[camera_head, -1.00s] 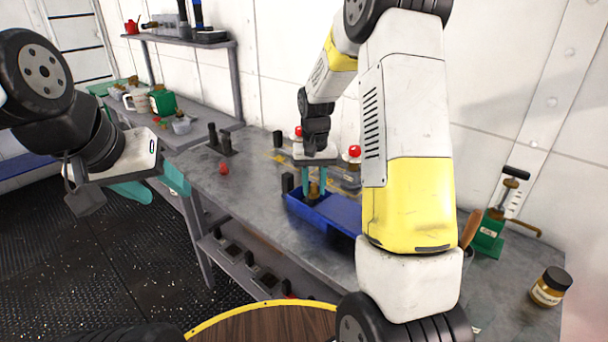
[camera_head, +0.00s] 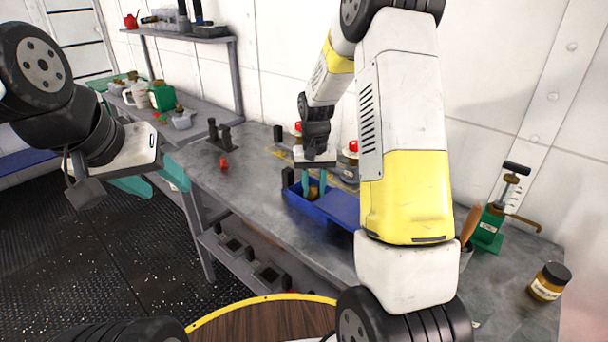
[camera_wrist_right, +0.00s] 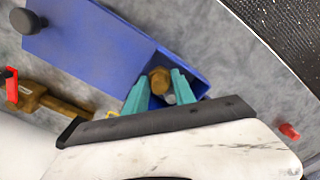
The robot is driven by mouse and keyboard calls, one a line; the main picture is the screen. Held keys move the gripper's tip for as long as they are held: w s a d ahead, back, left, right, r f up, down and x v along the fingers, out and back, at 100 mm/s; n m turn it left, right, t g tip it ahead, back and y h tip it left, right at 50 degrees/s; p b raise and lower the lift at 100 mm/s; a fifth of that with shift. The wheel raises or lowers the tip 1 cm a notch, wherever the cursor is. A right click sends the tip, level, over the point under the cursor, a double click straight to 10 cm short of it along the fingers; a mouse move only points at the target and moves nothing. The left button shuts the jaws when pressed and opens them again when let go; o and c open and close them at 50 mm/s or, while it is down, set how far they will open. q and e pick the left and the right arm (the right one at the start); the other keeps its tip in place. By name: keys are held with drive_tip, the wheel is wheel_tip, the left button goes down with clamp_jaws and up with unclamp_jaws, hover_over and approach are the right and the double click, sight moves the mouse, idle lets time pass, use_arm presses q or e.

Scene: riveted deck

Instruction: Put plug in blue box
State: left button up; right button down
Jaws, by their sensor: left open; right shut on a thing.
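The blue box (camera_head: 297,202) stands on the grey workbench, with a flat blue lid part (camera_head: 343,208) covering its right portion; it also shows in the right wrist view (camera_wrist_right: 97,45). My right gripper (camera_head: 314,188) points down into the box's open end. In the right wrist view its teal fingers (camera_wrist_right: 161,90) are shut on the brass-coloured plug (camera_wrist_right: 159,79), which is inside the box opening. The plug's lower part is hidden by the box walls. My left gripper (camera_head: 155,184) is open and empty, in the air left of the bench.
A small red object (camera_head: 224,163) lies on the bench (camera_head: 258,171) left of the box. Red-topped brass fittings stand behind it. A green pump (camera_head: 489,229) and an amber jar (camera_head: 549,282) stand at right. A black stand (camera_head: 219,136) is at back left.

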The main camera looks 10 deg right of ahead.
drive_tip(key=shift+f, duration=1.2)
drive_tip(key=c, duration=1)
unclamp_jaws()
drive_tip(key=shift+o, duration=0.2)
drive_tip(key=shift+r, duration=3.85)
drive_tip(key=shift+r, duration=0.1)
drive_tip(key=s+r+n+t+y, duration=0.1)
drive_tip(key=s+r+t, duration=0.2)
drive_tip(key=s+r, duration=0.9)
drive_tip(key=s+a+r+t, duration=0.1)
drive_tip(key=s+r, duration=0.1)
drive_tip(key=s, duration=0.4)
drive_tip(key=s+a+r+n+t+y, duration=0.1)
drive_tip(key=s+r+t, duration=0.1)
drive_tip(key=s, duration=0.4)
drive_tip(key=shift+s+r, duration=0.2)
drive_tip(key=shift+r, duration=0.4)
